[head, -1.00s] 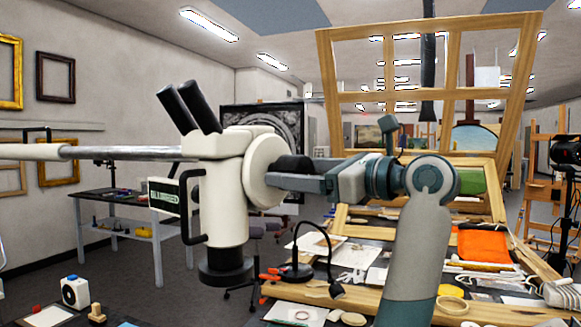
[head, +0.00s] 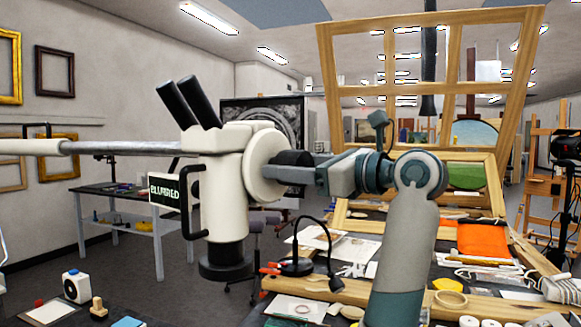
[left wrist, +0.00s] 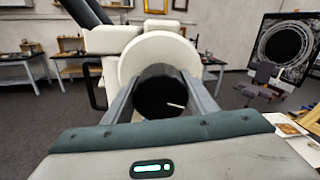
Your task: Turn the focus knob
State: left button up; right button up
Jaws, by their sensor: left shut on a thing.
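The white microscope (head: 222,185) hangs from a horizontal arm, with two black eyepieces (head: 187,105) angled up to the left. Its black focus knob (head: 291,157) sticks out of a round white housing (head: 264,167) on the right side. My left gripper (head: 288,172) is shut on the focus knob, one finger on each side. In the left wrist view the knob (left wrist: 160,92) shows between the fingers, with a white mark pointing right and slightly down. A small dark sign (head: 168,193) beside the microscope reads "BLURRED". My right gripper is not in view.
A bench (head: 262,318) below holds a black desk lamp (head: 298,262), papers, an orange cloth (head: 483,241) and rolls of tape. A wooden frame (head: 329,60) stands behind my arm. A grey table (head: 120,200) stands at the left wall.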

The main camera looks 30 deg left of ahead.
pick_arm(q)
jog(key=shift+m, duration=0.3)
jog(key=shift+w+m, duration=0.1)
jog(key=shift+m, duration=1.1)
jog(key=shift+m+p, duration=0.35)
jog(key=shift+m, duration=1.15)
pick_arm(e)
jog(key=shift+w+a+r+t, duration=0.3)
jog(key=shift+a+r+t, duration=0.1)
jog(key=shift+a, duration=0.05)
pick_arm(q)
jog(key=o, duration=1.1)
jog(key=shift+c, duration=0.2)
jog(key=shift+d, duration=0.15)
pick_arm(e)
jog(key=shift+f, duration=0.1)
